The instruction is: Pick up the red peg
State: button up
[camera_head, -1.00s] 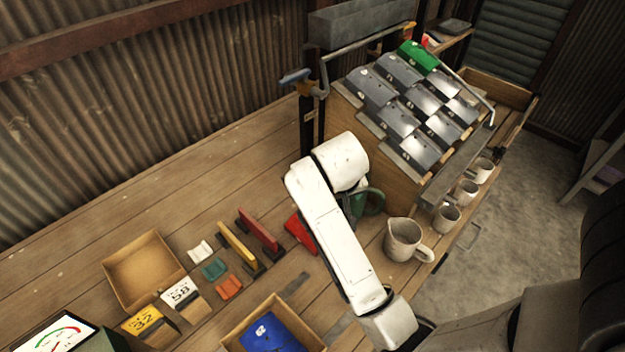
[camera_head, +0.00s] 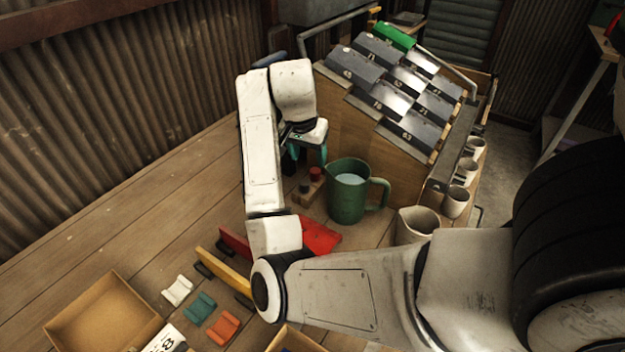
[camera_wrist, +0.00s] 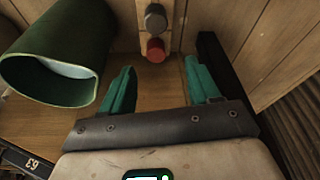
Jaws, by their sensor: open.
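The red peg (camera_head: 315,173) stands in a small wooden block (camera_head: 309,197) on the bench, beside a dark grey peg (camera_head: 304,187). My gripper (camera_head: 307,156) has teal fingers and hangs close above the block, pointing down. In the wrist view the red peg (camera_wrist: 155,50) shows round end on, between and just beyond the line of the open fingertips of my gripper (camera_wrist: 158,72). Nothing is between the fingers. The grey peg (camera_wrist: 155,18) is farther up in that view, in line with the red one.
A green jug (camera_head: 348,200) with pale contents stands right of the block, also near my left finger in the wrist view (camera_wrist: 60,60). A wooden rack (camera_head: 350,140) with grey plates rises behind. A red piece (camera_head: 320,235) lies in front. A cream jug (camera_head: 415,224) stands farther right.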

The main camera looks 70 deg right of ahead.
aim_at(315, 170)
jog(key=shift+x, duration=0.8)
jog(key=shift+s+d+b+x, duration=0.1)
jog(key=shift+s+x, duration=0.05)
jog(key=shift+x, duration=0.75)
jog(key=shift+s+d+b+x, duration=0.1)
jog(key=shift+b+x, duration=0.05)
jog(key=shift+x, duration=0.75)
jog(key=shift+s+d+b+x, duration=0.1)
jog(key=shift+s+x, duration=0.05)
jog(key=shift+x, duration=0.75)
jog(key=shift+r, duration=0.1)
jog(key=c, duration=1.1)
jog(key=shift+o, duration=0.2)
jog(key=shift+r, duration=0.15)
